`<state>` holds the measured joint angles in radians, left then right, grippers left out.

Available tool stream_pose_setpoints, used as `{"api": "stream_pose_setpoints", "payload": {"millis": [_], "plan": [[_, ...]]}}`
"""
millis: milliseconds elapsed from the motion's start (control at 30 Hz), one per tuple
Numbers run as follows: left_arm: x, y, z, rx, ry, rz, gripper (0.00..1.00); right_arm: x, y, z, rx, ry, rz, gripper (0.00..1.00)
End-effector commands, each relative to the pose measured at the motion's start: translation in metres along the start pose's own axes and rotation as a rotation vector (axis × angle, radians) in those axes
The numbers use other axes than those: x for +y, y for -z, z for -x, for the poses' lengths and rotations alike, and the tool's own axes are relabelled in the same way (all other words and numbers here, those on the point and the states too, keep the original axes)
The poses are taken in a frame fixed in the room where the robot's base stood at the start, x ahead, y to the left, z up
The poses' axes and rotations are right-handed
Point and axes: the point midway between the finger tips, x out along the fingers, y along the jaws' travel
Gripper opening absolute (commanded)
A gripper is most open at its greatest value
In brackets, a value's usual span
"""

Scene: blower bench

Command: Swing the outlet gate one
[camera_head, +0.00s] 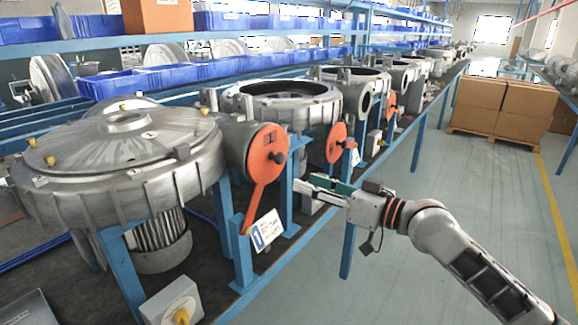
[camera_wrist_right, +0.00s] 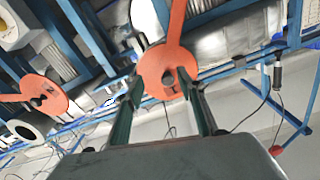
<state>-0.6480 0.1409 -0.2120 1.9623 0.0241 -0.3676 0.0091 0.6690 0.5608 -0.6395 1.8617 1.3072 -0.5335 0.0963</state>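Outlet gate one is an orange disc (camera_head: 268,150) marked 1 on the outlet of the nearest blower (camera_head: 115,150). Its orange lever (camera_head: 254,207) hangs down and slightly left in the head view. In the right wrist view the gate disc (camera_wrist_right: 160,62) lies ahead, its lever (camera_wrist_right: 177,20) running to the top edge. My right gripper (camera_head: 312,184) is to the right of the lever, pointing left towards it. In the wrist view its two fingers (camera_wrist_right: 163,92) are spread and no object shows held. Whether they touch the gate cannot be told. My left gripper is out of view.
A second orange gate (camera_head: 336,142) is on the blower behind; it also shows in the wrist view (camera_wrist_right: 38,95). A white tag (camera_head: 265,230) is below gate one. Blue bench posts (camera_head: 289,190) stand close to my right gripper.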

Motion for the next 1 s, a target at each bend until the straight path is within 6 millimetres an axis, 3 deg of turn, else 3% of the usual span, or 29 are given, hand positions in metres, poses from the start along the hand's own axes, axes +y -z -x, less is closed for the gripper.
{"api": "stream_pose_setpoints", "payload": {"millis": [100, 200, 367, 700, 1000], "plan": [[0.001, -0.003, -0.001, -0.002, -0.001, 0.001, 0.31, -0.004, 0.025, -0.001, 0.002, 0.027, 0.002, 0.38], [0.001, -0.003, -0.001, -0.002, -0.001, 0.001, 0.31, -0.006, 0.033, -0.003, 0.002, 0.038, -0.001, 0.38], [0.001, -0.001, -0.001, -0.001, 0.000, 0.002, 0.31, -0.007, 0.036, -0.015, 0.004, 0.042, -0.005, 0.38], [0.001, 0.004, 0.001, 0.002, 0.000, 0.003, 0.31, -0.010, 0.036, -0.065, 0.004, 0.042, -0.003, 0.38], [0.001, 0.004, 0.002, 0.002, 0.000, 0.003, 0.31, -0.009, 0.035, -0.080, 0.003, 0.040, -0.002, 0.38]]}}
